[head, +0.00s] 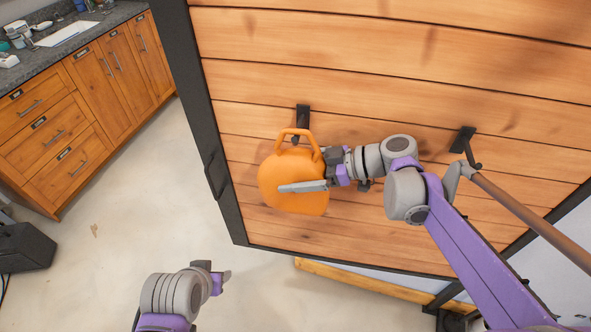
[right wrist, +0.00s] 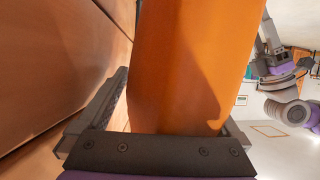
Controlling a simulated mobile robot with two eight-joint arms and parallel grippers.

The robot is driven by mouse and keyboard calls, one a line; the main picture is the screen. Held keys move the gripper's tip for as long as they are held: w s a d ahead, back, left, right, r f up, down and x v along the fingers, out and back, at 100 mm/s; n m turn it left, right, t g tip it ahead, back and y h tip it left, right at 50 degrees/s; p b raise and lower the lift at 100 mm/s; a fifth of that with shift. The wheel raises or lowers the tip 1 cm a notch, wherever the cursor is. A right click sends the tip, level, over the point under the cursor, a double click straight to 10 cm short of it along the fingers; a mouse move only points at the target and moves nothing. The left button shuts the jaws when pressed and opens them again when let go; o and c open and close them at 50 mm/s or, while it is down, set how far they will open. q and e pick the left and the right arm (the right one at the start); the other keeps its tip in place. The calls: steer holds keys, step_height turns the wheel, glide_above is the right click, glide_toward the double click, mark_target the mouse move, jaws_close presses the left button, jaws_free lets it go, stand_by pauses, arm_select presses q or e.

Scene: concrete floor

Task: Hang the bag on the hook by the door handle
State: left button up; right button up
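The orange bag (head: 290,180) has a round body and a loop handle at its top. It is upright against the wooden door, with its handle at the dark hook (head: 303,118). I cannot tell whether the hook bears its weight. My right gripper (head: 305,186) reaches in from the right, one finger across the bag's front. In the right wrist view the bag (right wrist: 185,65) fills the space between the fingers, with a narrow gap showing at the left finger; a firm grip is unclear. My left gripper (head: 220,278) is low, apart from the door; its opening is unclear.
The plank door (head: 400,60) has a dark frame with a dark handle (head: 216,175) left of the bag. A brown bar (head: 530,220) on a bracket is at right. Wooden cabinets (head: 90,100) stand at upper left. The concrete floor (head: 140,190) between is clear.

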steer(key=v, duration=0.7)
steer(key=shift+d+r, duration=0.2)
steer(key=shift+d, duration=0.05)
steer(key=s+f+m+h, duration=0.1)
steer(key=f+m+h, duration=0.1)
steer(key=s+f+m+p, duration=0.1)
steer(key=shift+s+a+f+t+h, duration=0.3)
steer(key=shift+s+f+t+h, duration=0.05)
steer(key=shift+f+t+h, duration=0.05)
arm_select(q)
steer(key=w+r+p, duration=0.3)
steer(key=r, duration=0.3)
steer(key=shift+w+r+t, duration=0.3)
steer(key=shift+w+t, duration=0.1)
arm_select(e)
steer(key=s+d+f+m+t+h, duration=0.3)
steer(key=s+d+f+m+h, duration=0.3)
steer(key=s+d+m+h, duration=0.4)
steer(key=d+m, duration=0.1)
steer(key=m, duration=0.1)
steer(key=shift+s+f+m+h, duration=0.2)
steer(key=shift+f+m+h, duration=0.1)
steer(key=shift+m, duration=0.1)
steer(key=shift+d, duration=0.1)
